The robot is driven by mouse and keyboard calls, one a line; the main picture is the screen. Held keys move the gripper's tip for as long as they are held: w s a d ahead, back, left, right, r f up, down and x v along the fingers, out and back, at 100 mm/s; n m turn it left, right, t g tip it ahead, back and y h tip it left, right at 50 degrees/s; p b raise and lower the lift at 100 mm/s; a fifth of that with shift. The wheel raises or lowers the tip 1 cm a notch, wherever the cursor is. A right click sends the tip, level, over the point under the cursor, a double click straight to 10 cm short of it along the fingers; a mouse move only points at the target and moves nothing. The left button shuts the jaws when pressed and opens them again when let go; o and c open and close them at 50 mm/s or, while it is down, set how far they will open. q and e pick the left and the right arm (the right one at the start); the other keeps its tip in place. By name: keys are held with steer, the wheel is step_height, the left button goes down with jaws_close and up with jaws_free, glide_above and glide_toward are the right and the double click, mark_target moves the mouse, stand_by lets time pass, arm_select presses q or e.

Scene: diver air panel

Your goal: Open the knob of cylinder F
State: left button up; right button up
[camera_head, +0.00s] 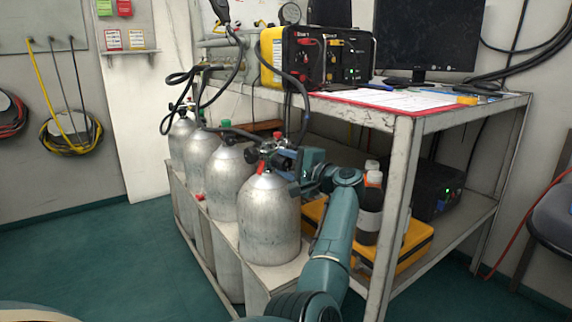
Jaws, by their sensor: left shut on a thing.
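Several silver cylinders stand in a row in a grey rack. The nearest cylinder (269,222) has a dark valve (272,152) with a red part on top, and a hose rises from it. My left gripper (295,172) is at the right side of this valve. It is shut on the valve's knob, which the gripper mostly hides. The cylinder (231,184) behind it has a green valve part (229,138) on top. I cannot read any letter marking cylinder F. My right gripper is not in view.
The metal table (429,121) stands right of the cylinders, its front leg close to my arm. A yellow case (417,240) and dark bottles (369,210) are on its lower shelf. Black hoses (237,62) hang above the valves. The green floor (80,255) at left is clear.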

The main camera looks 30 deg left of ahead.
arm_select(q)
steer(key=shift+f, duration=0.1)
stand_by(0.3)
steer(key=o, duration=1)
steer(key=shift+d, duration=0.1)
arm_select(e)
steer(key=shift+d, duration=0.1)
